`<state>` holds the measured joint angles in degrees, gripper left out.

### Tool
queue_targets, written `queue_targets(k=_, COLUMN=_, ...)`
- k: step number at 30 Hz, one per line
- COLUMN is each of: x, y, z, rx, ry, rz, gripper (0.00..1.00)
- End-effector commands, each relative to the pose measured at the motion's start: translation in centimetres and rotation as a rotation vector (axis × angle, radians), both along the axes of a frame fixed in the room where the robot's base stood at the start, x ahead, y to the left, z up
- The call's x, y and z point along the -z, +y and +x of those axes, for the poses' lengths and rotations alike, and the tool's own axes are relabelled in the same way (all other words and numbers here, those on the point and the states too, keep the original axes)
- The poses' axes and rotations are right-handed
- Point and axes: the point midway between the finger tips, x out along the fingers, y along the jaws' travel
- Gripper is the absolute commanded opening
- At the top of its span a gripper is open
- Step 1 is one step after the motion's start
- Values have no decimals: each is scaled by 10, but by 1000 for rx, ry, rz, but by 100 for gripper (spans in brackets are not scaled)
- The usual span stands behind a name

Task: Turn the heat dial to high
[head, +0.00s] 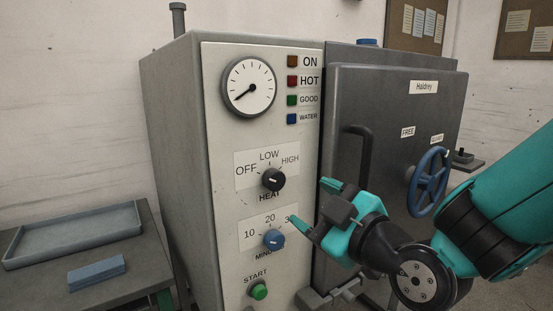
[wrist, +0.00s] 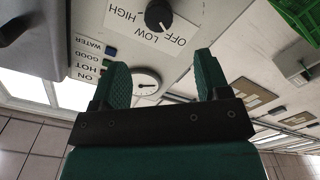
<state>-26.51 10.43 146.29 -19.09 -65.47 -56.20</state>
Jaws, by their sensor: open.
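The heat dial (head: 274,180) is a black round knob on the pale front panel, below the label OFF, LOW, HIGH. It also shows in the wrist view (wrist: 158,15), upside down at the top edge. A small pale mark on it seems to face the LOW and OFF side, but I cannot tell its exact setting. My gripper (head: 312,204) is open and empty, to the right of and slightly below the dial in the head view, apart from it. In the wrist view its two green fingers (wrist: 160,78) stand wide apart, with the dial beyond them.
The blue minutes dial (head: 274,239) and green start button (head: 259,292) sit below. A gauge (head: 249,87) and indicator lamps are above. The grey door's handle (head: 361,165) and blue handwheel (head: 428,181) stand near my arm. A tray (head: 75,234) lies on the left table.

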Motion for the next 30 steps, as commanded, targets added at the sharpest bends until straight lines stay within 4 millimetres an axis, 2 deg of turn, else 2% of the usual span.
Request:
queue_targets(k=1, x=-5, y=3, z=6, rx=-2, ry=7, rz=-1, gripper=69)
queue_targets(k=8, x=-4, y=11, z=25, rx=13, ry=10, rz=2, gripper=69)
queue_targets(k=18, x=-6, y=46, z=71, rx=5, ry=3, rz=1, gripper=69)
queue_targets(k=24, x=-5, y=57, z=87, rx=4, ry=2, rz=1, gripper=69)
queue_targets(k=30, x=-1, y=62, z=94, rx=5, ry=0, rz=3, gripper=69)
